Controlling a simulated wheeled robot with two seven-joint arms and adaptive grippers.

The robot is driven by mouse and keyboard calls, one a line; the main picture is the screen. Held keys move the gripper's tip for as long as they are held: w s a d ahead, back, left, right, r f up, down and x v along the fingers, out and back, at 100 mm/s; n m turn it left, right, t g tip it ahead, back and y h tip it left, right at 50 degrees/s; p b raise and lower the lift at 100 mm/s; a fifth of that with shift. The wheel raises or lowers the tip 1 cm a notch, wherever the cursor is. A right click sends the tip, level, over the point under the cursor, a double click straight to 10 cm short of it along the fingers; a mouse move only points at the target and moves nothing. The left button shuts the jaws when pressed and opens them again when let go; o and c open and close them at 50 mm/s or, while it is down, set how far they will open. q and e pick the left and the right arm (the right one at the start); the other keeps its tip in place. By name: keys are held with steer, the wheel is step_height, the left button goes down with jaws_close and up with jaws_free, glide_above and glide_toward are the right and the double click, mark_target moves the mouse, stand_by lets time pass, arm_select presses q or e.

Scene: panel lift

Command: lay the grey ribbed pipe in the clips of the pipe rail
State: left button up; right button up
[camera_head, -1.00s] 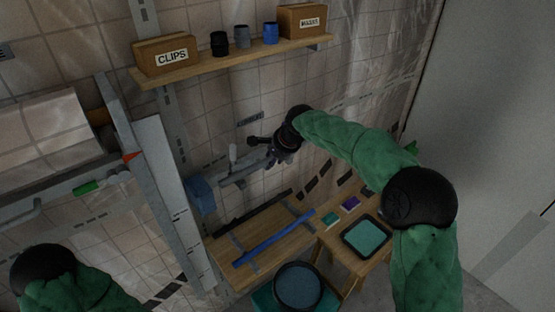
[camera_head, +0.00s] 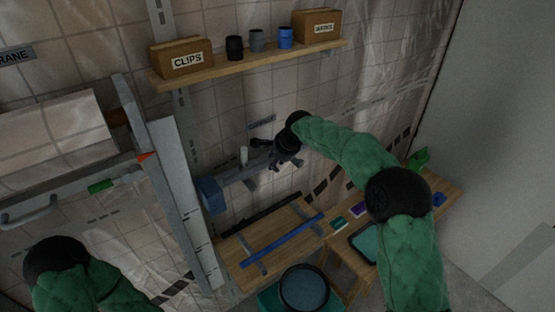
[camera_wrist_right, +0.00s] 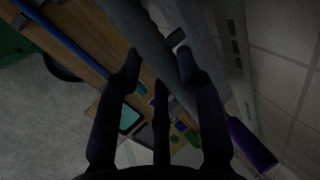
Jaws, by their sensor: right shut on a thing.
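The grey ribbed pipe (camera_wrist_right: 143,35) crosses between the fingers of my right gripper (camera_wrist_right: 160,68) in the right wrist view. In the head view my right gripper (camera_head: 282,160) is at the tiled wall, shut on the pipe (camera_head: 240,176). The pipe points left and slightly down. Its ribs are too dark to make out. A pale clip-like piece (camera_wrist_right: 178,38) shows close beside the pipe in the wrist view. The rail itself is hard to tell from the pipe, and I cannot tell whether the pipe touches any clip. My left gripper is out of view.
A blue-grey box (camera_head: 211,195) is at the pipe's left end. Below, a wooden table (camera_head: 235,250) bears a black pipe (camera_head: 262,213) and a blue pipe (camera_head: 283,238). A shelf (camera_head: 260,63) with boxes and cups is above. A grey upright panel (camera_head: 180,190) stands left.

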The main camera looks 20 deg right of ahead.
steer(key=shift+f+b, duration=0.7)
steer(key=shift+f, duration=0.8)
steer(key=o, duration=1.2)
steer(key=shift+o, duration=0.2)
